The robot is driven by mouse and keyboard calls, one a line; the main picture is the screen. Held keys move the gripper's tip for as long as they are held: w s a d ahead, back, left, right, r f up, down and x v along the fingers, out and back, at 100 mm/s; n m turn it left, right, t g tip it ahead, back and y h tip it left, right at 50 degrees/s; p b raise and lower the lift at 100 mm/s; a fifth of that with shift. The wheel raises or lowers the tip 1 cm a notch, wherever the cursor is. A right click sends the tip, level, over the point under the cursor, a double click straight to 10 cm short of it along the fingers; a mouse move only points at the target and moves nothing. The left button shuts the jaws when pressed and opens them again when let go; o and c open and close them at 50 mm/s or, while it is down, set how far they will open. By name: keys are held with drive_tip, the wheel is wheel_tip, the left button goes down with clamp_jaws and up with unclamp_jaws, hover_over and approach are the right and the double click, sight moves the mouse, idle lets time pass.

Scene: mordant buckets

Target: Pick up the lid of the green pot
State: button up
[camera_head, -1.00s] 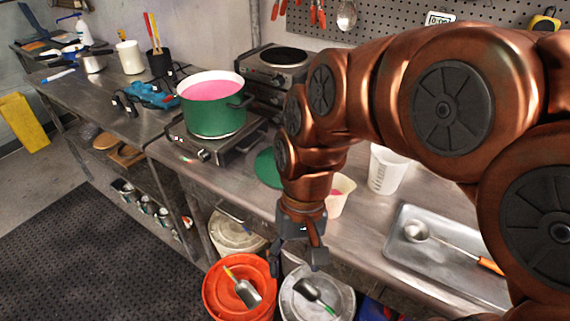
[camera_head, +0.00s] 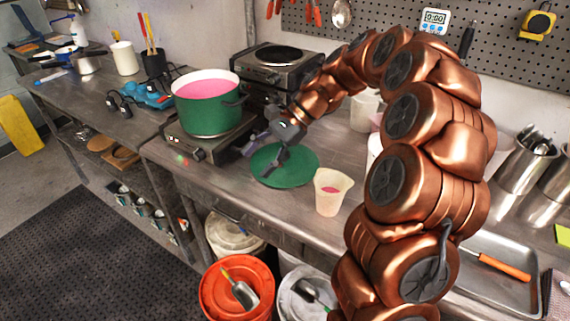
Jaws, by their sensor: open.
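The green pot (camera_head: 208,117) stands on a hot plate and is open, with pink liquid inside. Its round green lid (camera_head: 300,168) lies flat on the steel bench to the right of the hot plate. My gripper (camera_head: 256,163) is open over the left part of the lid, fingers pointing down and left. One finger overlaps the lid in the picture. I cannot tell whether it touches. The lid's middle is partly hidden by my gripper, and no knob can be made out.
A beaker with pink liquid (camera_head: 331,191) stands right of the lid, near the bench's front edge. The hot plate (camera_head: 199,148) is close on the left. A second burner unit (camera_head: 282,66) stands behind. A steel tray (camera_head: 500,272) lies at right.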

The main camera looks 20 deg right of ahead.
drive_tip(key=w+d+f+m+t+y, duration=0.1)
drive_tip(key=w+d+f+m+t, duration=0.2)
drive_tip(key=w+d, duration=0.35)
drive_tip(key=m+t, duration=0.2)
drive_tip(key=m, duration=0.4)
hover_over(306, 161)
drive_tip(key=shift+y, duration=0.4)
wheel_tip(306, 161, down, 5)
drive_tip(key=shift+a+r+b, duration=0.1)
drive_tip(key=shift+r+b, duration=0.05)
drive_tip(key=shift+b, duration=0.3)
drive_tip(key=shift+p+x, duration=1.1)
drive_tip(key=shift+x, duration=2.65)
drive_tip(key=shift+f, duration=0.2)
clamp_jaws()
